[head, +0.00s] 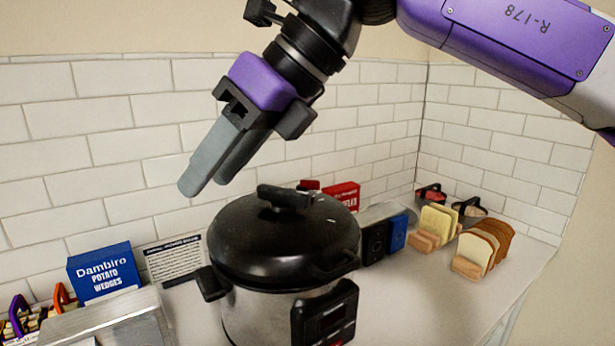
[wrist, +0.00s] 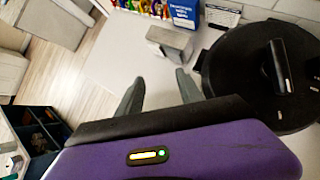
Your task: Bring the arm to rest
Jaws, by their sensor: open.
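My arm, purple and black, comes in from the top right in the head view. My gripper (head: 207,186) hangs in the air above and to the left of the black-lidded cooker (head: 284,240). Its two grey fingers point down and left, with nothing between them. In the wrist view the fingers of my gripper (wrist: 160,82) stand apart and empty. The cooker's round black lid (wrist: 250,75) is at the right there, apart from the fingers.
A blue potato wedges box (head: 103,272) and a metal box (head: 110,325) stand left of the cooker. Bread slices (head: 482,248) stand at the right. A tiled wall (head: 90,110) is close behind. Bare counter shows (wrist: 110,70) below the fingers.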

